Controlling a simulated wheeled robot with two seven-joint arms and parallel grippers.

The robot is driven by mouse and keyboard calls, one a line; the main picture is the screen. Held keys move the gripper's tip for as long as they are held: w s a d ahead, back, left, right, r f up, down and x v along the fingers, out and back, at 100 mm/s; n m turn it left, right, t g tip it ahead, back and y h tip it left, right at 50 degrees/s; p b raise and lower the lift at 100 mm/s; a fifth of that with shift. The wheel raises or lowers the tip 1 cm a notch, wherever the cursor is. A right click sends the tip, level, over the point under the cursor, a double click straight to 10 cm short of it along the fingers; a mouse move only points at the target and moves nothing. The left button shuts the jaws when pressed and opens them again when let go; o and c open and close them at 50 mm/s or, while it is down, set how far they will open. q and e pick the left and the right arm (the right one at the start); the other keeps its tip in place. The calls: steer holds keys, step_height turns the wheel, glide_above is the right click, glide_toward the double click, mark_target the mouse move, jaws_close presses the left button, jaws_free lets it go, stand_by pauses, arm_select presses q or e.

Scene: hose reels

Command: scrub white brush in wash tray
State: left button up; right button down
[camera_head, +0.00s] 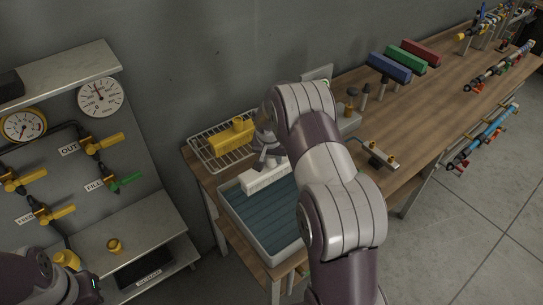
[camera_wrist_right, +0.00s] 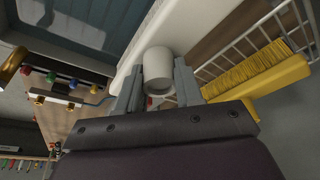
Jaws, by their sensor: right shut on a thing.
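The white brush (camera_head: 262,180) is a long white block above the far end of the wash tray (camera_head: 233,222), a pale-rimmed tray with blue-grey water or floor. My right gripper (camera_head: 266,158) is shut on the brush from above. In the right wrist view its fingers (camera_wrist_right: 157,85) close around the brush's round white knob (camera_wrist_right: 158,64), with the white block beyond and the tray (camera_wrist_right: 75,28) at upper left. Whether the bristles touch the tray floor is hidden. My left arm shows at the lower left edge of the head view, but its fingers do not show.
A yellow brush (camera_head: 232,136) sits on a wire rack (camera_head: 203,149) just behind the tray. Blue (camera_head: 389,68), green (camera_head: 407,57) and red (camera_head: 422,51) blocks stand farther back on the wooden bench (camera_head: 425,95). A valve panel (camera_head: 75,150) with gauges stands at left.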

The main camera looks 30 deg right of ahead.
step_height(320, 180, up, 12)
steer(key=p, duration=0.7)
steer(key=shift+w+f, duration=0.1)
